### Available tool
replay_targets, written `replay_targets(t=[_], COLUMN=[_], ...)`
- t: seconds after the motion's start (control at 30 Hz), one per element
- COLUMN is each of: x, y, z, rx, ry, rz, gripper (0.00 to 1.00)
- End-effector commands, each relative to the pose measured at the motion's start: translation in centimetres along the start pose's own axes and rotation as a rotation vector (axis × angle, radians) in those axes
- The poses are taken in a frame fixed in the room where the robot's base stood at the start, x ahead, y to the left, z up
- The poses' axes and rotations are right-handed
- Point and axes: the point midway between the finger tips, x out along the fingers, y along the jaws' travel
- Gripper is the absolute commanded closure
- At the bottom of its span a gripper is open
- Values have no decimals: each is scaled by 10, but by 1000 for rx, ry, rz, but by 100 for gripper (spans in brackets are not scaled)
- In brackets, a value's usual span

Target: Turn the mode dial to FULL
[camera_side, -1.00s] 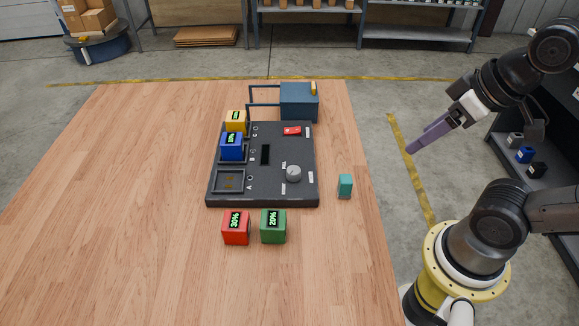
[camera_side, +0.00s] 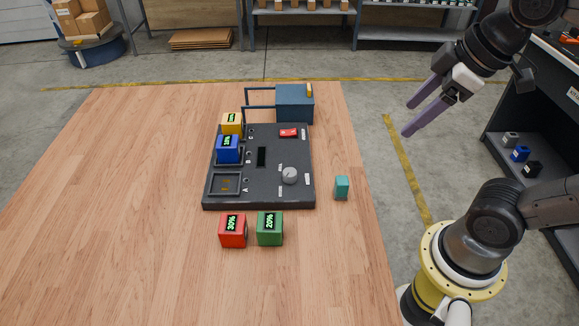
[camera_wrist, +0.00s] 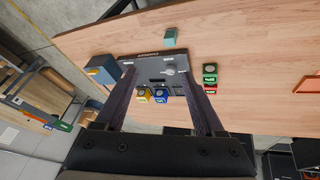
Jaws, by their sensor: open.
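The mode dial is a round grey knob (camera_side: 290,175) on the right part of the dark panel (camera_side: 262,196), with small white labels around it too small to read. The knob also shows in the wrist view (camera_wrist: 169,72). A red switch (camera_side: 288,132) sits near the panel's back edge. My gripper (camera_side: 406,119) is open and empty. It is in the air to the right of the table, well apart from the dial. In the wrist view its two fingers (camera_wrist: 164,98) spread on either side of the panel.
A blue block (camera_side: 228,150) and a yellow block (camera_side: 231,124) sit in the panel's left slots; the front slot (camera_side: 225,183) is empty. Red (camera_side: 232,231) and green (camera_side: 269,229) blocks stand in front. A teal block (camera_side: 341,188) stands right; a blue-grey box (camera_side: 295,104) stands behind.

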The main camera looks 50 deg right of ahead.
Motion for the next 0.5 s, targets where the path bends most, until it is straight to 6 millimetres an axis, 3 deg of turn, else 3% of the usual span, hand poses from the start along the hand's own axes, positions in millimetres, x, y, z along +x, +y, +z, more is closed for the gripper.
replay_targets(t=[0.27,0.5], x=[7,53], y=[16,17], z=[-71,-140], rx=[-357,-645], ry=[-96,-190], rz=[-96,-226], gripper=[29,29])
